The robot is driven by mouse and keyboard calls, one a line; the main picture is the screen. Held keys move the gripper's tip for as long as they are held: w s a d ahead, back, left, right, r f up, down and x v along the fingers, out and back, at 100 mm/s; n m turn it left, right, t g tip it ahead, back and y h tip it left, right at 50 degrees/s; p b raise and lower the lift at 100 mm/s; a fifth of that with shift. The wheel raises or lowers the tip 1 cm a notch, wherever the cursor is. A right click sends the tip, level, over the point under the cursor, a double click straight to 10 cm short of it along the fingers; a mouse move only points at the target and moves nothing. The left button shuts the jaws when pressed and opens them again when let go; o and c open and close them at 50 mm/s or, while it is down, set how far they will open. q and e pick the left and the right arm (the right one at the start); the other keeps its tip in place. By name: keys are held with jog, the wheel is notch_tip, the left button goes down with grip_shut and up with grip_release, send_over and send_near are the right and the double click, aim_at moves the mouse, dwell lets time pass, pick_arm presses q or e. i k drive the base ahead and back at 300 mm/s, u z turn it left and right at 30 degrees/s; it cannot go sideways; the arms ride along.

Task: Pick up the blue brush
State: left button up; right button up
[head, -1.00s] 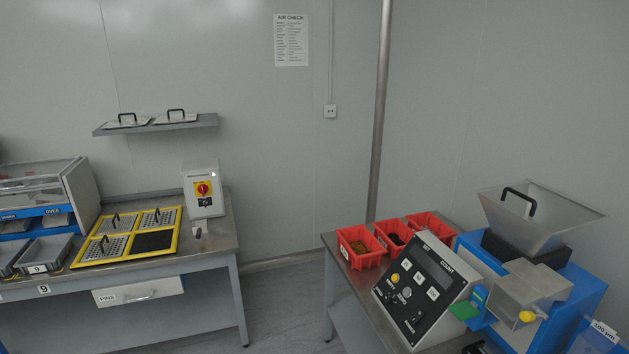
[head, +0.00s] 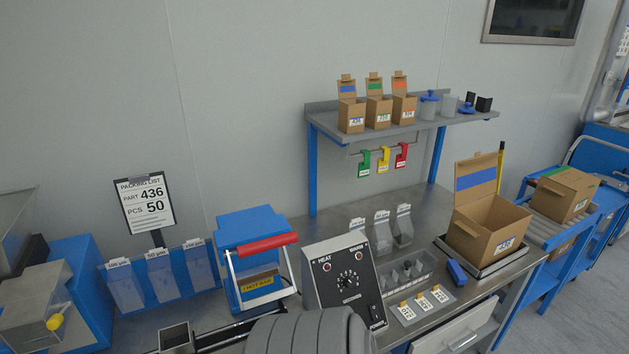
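I cannot make out a thing that is clearly a blue brush. A small blue object (head: 456,273) lies on the metal bench in front of the open cardboard box, in the head view. It is too small to tell whether it is the brush. Neither of my grippers is in view.
The metal bench (head: 420,215) holds a heat-control box (head: 345,284), an open carton (head: 488,226), clear pouches (head: 402,228) and number cards (head: 422,307). A blue sealer with a red handle (head: 266,245) stands left. A shelf (head: 420,123) with small cartons hangs above. A roller conveyor (head: 550,226) is right.

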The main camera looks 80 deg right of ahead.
aim_at(455, 270)
jog(key=z, duration=3.3)
